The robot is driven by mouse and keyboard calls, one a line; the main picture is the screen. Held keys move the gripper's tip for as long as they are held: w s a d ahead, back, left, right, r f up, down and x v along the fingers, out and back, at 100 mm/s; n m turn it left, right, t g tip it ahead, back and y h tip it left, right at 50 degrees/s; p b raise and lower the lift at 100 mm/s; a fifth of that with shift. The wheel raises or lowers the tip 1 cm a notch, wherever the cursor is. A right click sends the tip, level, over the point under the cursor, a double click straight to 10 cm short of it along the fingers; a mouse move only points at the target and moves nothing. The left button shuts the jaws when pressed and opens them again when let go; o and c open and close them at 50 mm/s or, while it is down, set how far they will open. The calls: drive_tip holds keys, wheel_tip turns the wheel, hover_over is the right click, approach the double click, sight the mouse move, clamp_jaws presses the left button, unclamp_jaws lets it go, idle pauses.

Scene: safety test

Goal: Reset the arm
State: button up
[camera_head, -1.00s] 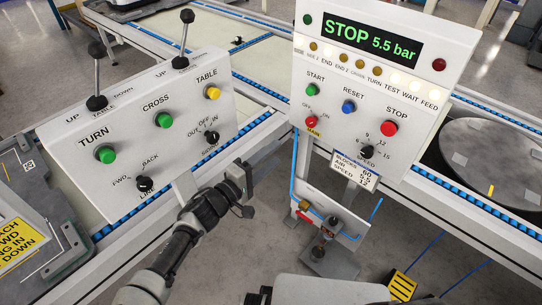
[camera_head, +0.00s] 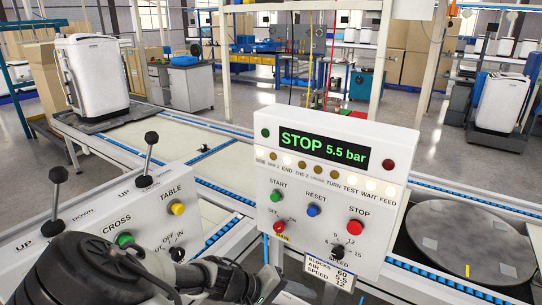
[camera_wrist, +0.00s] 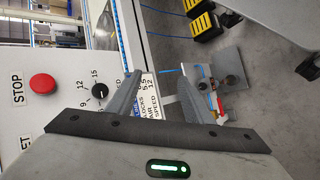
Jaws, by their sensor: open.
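My arm reaches in from the lower left of the head view, in front of the left control box (camera_head: 90,228). My gripper (camera_head: 268,284) is at the bottom centre, below the panel with the green STOP 5.5 bar display (camera_head: 325,147). In the wrist view my gripper (camera_wrist: 160,82) is open, its two fingers apart, with nothing seen held between them. The panel has a green START button (camera_head: 278,197), a blue RESET button (camera_head: 313,210), a red STOP button (camera_head: 355,227) and a black SPEED knob (camera_head: 338,250). The STOP button (camera_wrist: 42,84) also shows in the wrist view.
Two levers stand on the left box, one with a black knob (camera_head: 151,138). A round grey turntable (camera_head: 470,235) is at the right. A white appliance (camera_head: 92,75) stands on the line at back left. A valve on a plate (camera_wrist: 215,85) is beyond my fingers.

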drive_tip(key=s+d+r+m+t+y, duration=0.1)
drive_tip(key=s+d+r+y, duration=0.3)
drive_tip(key=r, duration=0.6)
drive_tip(key=s+d+r+m+t+y, duration=0.1)
drive_tip(key=s+r+m+y, duration=0.1)
drive_tip(key=s+r, duration=0.55)
drive_tip(key=s+d+r+m+t+y, duration=0.1)
drive_tip(key=s+d+r+y, duration=0.25)
drive_tip(key=r, duration=0.85)
wheel_tip(320, 180, up, 17)
drive_tip(key=a+p, duration=0.1)
drive_tip(key=p, duration=1.6)
drive_tip(key=shift+w+p, duration=0.25)
drive_tip(key=shift+p, duration=0.1)
